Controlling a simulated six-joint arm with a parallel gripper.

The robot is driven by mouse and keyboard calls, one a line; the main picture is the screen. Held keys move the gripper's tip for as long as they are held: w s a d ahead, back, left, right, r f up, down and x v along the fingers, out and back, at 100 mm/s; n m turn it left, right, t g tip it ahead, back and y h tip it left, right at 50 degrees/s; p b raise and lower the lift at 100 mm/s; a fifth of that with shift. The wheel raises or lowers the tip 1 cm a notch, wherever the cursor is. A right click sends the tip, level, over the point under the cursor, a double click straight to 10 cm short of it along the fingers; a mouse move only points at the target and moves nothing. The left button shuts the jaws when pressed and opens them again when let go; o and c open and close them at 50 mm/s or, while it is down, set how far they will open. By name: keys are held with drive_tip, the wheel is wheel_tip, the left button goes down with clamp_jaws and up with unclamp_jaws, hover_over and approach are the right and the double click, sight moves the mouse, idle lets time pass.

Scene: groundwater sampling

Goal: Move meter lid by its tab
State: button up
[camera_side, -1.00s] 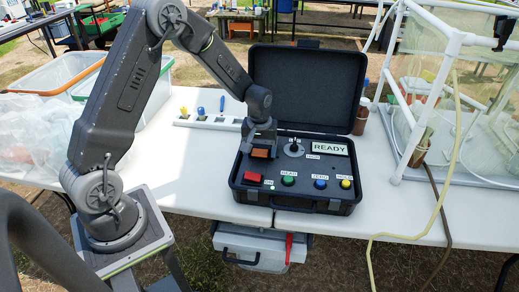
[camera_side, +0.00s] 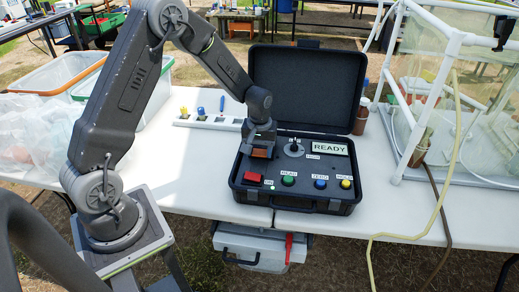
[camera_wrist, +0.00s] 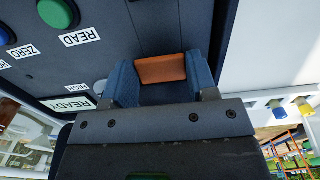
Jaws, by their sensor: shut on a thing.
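The meter is a black case (camera_side: 238,178) lying open on the white table, its large padded case lid (camera_side: 305,85) standing up at the back. An orange-brown tab (camera_side: 260,153) is at the left of the meter panel, and it also shows in the wrist view (camera_wrist: 161,68). My gripper (camera_side: 259,147) reaches down over that tab. In the wrist view my gripper (camera_wrist: 160,82) has its two blue-grey fingers on either side of the tab, shut on it. The small lid below the tab is mostly hidden by my gripper.
A white rack (camera_side: 205,121) stands left behind, a framed enclosure (camera_side: 452,100) right.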

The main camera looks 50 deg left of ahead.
drive_tip(key=shift+w+a+r, duration=0.1)
drive_tip(key=shift+r, duration=0.1)
drive_tip(key=shift+c, duration=0.4)
drive_tip(key=shift+w+a+r, duration=0.2)
drive_tip(key=shift+r, duration=0.2)
drive_tip(key=shift+w+a+r, duration=0.2)
drive_tip(key=shift+r, duration=0.15)
drive_tip(key=w+a+r, duration=0.3)
drive_tip(key=shift+w+a+r, duration=0.15)
drive_tip(key=shift+a, duration=0.1)
drive_tip(key=w+a, duration=0.1)
drive_tip(key=a, duration=0.1)
drive_tip(key=w, duration=0.1)
drive_tip(key=shift+w+a+r+g+h, duration=0.25)
drive_tip(key=shift+w+a+g+h, duration=0.05)
drive_tip(key=shift+a+g+h, duration=0.1)
drive_tip(key=shift+w+a+f, duration=0.15)
drive_tip(key=shift+w+a, duration=0.85)
drive_tip(key=shift+w+a+f, duration=0.3)
drive_tip(key=shift+w+a, duration=0.35)
